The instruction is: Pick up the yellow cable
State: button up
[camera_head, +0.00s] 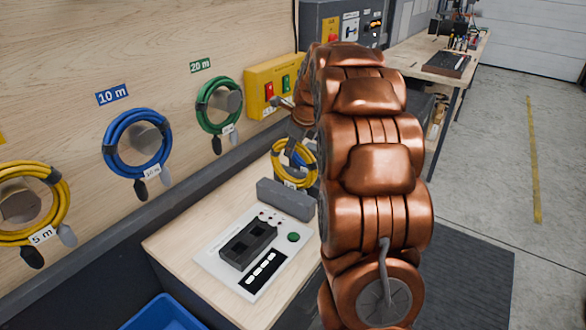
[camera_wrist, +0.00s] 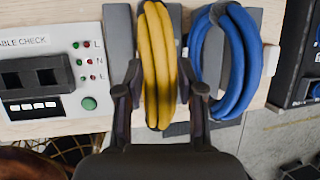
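A coiled yellow cable (camera_wrist: 158,62) stands on edge at the middle of the wrist view. It also shows on the bench in the head view (camera_head: 277,165), partly hidden by my arm. My gripper (camera_wrist: 160,91) is open, with one finger on each side of the yellow coil. Another yellow coil (camera_head: 64,203), marked 5 m, hangs on a wall peg at the left of the head view.
A blue coil (camera_wrist: 235,62) stands close to the right finger. A grey block (camera_head: 285,199) and a cable check panel (camera_head: 222,258) are on the bench. Blue (camera_head: 112,160) and green (camera_head: 203,105) coils hang on the wall. A blue bin (camera_head: 165,312) stands below.

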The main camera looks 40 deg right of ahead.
grip_shut()
jog(key=shift+r, duration=0.15)
dwell(0.4)
notch_tip(320, 180, up, 9)
jog(key=shift+w+d+f+b, duration=0.1)
jog(key=shift+b, duration=1)
jog(key=shift+r, duration=0.45)
jog(key=shift+r+p, duration=0.15)
jog(key=shift+p, duration=0.15)
